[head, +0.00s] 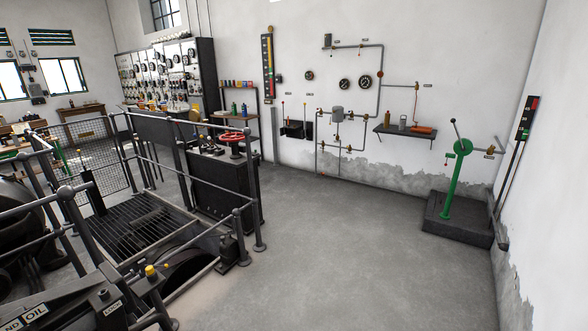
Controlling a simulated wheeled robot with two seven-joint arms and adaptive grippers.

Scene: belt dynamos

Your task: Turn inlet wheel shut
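A red handwheel (232,137) sits on top of a dark cabinet (222,184) left of the middle, behind a black pipe railing. It looks like the inlet wheel, but no label on it can be read. How far it is turned cannot be told from here. Neither of my grippers shows in the head view.
Black railings (247,215) surround a floor grating (135,228) and an open pit (190,266) at left. A green lever stand (452,190) rises from a dark block (452,222) at right. Open grey floor (350,240) fills the middle. A wall shelf (405,132) hangs behind.

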